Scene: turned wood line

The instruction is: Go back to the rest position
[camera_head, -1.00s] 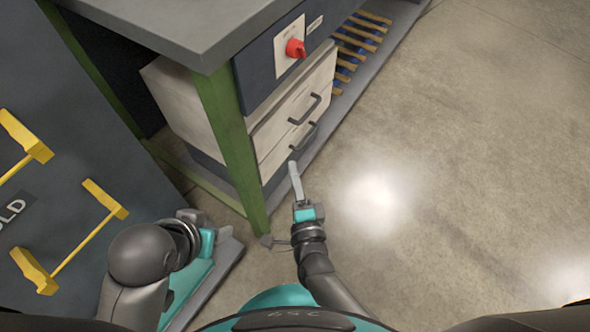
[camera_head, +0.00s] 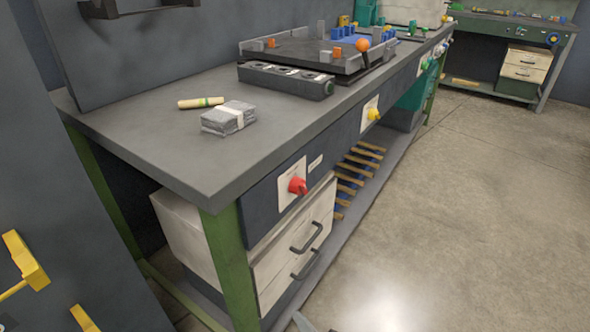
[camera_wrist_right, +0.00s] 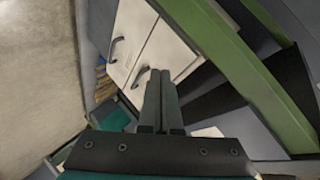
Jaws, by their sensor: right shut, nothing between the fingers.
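My right gripper (camera_wrist_right: 160,75) is shut and empty in the right wrist view, its two fingers side by side. The white drawer unit (camera_wrist_right: 150,45) under the bench lies beyond its fingertips there. In the head view only a small grey tip of the right gripper (camera_head: 303,323) shows at the bottom edge, in front of the drawers. My left gripper is out of view.
The workbench (camera_head: 150,130) has a green leg (camera_head: 232,265) and a red switch (camera_head: 297,185). A grey bundle (camera_head: 228,119) and a wooden rod (camera_head: 200,102) lie on it. Yellow handles (camera_head: 25,262) stick out at left. The floor (camera_head: 480,210) at right is clear.

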